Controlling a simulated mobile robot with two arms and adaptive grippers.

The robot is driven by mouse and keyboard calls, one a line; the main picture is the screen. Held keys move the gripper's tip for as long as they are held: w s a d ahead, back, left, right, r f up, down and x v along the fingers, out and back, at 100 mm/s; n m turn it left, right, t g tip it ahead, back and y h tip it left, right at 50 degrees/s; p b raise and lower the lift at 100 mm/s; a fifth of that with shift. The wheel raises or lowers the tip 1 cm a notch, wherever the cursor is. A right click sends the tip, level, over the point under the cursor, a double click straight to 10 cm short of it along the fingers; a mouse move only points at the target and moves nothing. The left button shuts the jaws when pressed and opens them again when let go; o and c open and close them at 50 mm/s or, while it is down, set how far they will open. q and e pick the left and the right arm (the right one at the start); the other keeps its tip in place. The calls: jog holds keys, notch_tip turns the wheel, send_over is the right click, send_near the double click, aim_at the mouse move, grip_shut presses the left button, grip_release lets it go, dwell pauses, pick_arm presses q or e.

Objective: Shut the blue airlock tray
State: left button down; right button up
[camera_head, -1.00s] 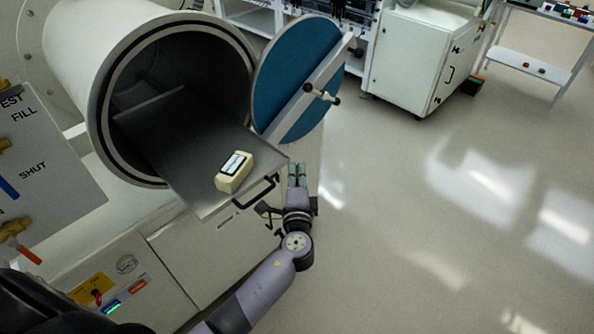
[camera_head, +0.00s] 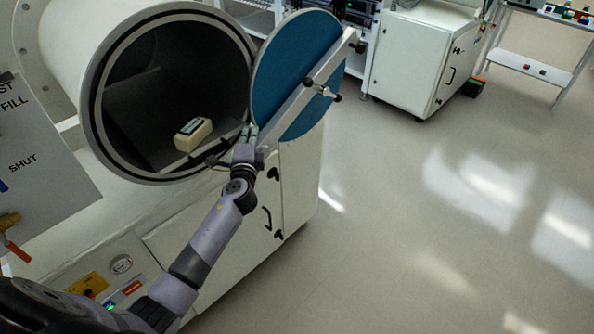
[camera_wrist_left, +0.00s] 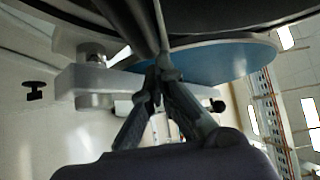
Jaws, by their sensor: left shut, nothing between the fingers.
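The airlock tray (camera_head: 178,160) is dark grey metal and lies inside the round white airlock tube (camera_head: 92,110). A cream box with a dark and white top (camera_head: 193,134) sits on the tray. My left gripper (camera_head: 249,131) is shut and empty at the right side of the tube mouth, by the tray's front end. The gripper and arm partly hide the tray's front edge and handle. The blue round airlock door (camera_head: 285,62) stands open to the right. In the left wrist view, the shut fingers (camera_wrist_left: 160,72) point toward the tube rim, with the blue door behind. My right gripper is not in view.
The door's pale crossbar with a black-ended handle (camera_head: 322,90) is close to the right of my left gripper. A panel marked FILL and SHUT (camera_head: 45,150) stands at the left. A white cabinet (camera_head: 418,60) is behind; the floor at right is clear.

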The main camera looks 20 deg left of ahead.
aim_at(241, 127)
pick_arm(q)
jog(key=shift+w+a+b, duration=0.15)
jog(key=shift+w+a, duration=0.15)
jog(key=shift+a, duration=0.4)
jog(key=shift+w+a+b, duration=0.1)
jog(key=shift+w+a, duration=0.15)
jog(key=shift+a, duration=0.4)
jog(key=shift+w+a+b, duration=0.15)
jog(key=shift+w+a, duration=0.15)
jog(key=shift+a, duration=0.4)
jog(key=shift+d+f, duration=0.1)
